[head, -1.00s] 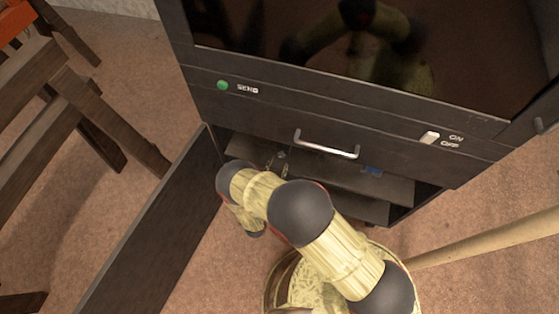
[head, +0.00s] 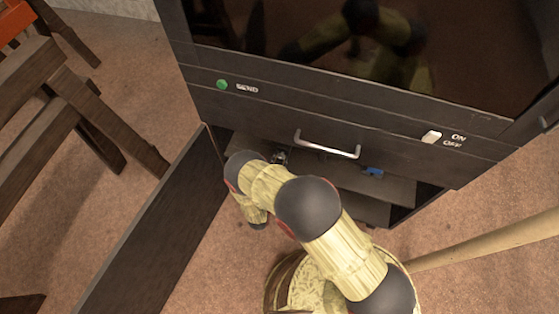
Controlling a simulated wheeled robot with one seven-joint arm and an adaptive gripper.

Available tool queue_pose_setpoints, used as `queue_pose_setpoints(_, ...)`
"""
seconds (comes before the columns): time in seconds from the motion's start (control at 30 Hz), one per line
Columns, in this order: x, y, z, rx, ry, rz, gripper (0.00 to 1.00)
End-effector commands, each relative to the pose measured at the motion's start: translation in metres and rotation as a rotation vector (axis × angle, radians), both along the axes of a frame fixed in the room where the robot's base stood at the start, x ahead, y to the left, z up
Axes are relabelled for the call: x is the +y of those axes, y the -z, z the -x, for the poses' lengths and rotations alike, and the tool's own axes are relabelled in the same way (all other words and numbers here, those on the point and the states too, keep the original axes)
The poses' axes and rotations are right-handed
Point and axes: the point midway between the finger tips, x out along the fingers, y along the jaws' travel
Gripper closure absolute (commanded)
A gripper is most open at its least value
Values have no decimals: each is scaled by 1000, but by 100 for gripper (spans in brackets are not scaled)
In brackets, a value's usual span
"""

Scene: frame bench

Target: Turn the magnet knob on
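No part I can clearly identify as a magnet knob shows in the head view. My arm reaches into the open lower compartment of the dark cabinet (head: 300,110). A small grey metallic shape (head: 280,157), apparently my gripper, shows just beyond the bent end of the arm, over the shelf. Its fingers are too small and too covered to tell open from shut, or whether they touch anything. A small blue object (head: 373,172) lies on the shelf to the right of it.
The cabinet door (head: 150,225) stands open at left. A drawer handle (head: 327,146), a green SEND button (head: 222,85) and a white ON/OFF switch (head: 431,137) are on the front above. Wooden chairs (head: 85,105) stand at left. A pole (head: 480,240) crosses at right.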

Motion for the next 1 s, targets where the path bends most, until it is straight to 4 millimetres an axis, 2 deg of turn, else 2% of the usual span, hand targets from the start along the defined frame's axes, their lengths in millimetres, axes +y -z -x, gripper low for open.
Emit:
queue_pose_setpoints(0.37, 0, 0, 0, 0, 0, 0, 100)
queue_pose_setpoints(0.53, 0, 0, 0, -11, 0, -29, 100)
queue_pose_setpoints(0.8, 0, 0, 0, -79, 0, -218, 100)
queue_pose_setpoints(1.0, 0, 0, 0, -91, 0, -252, 100)
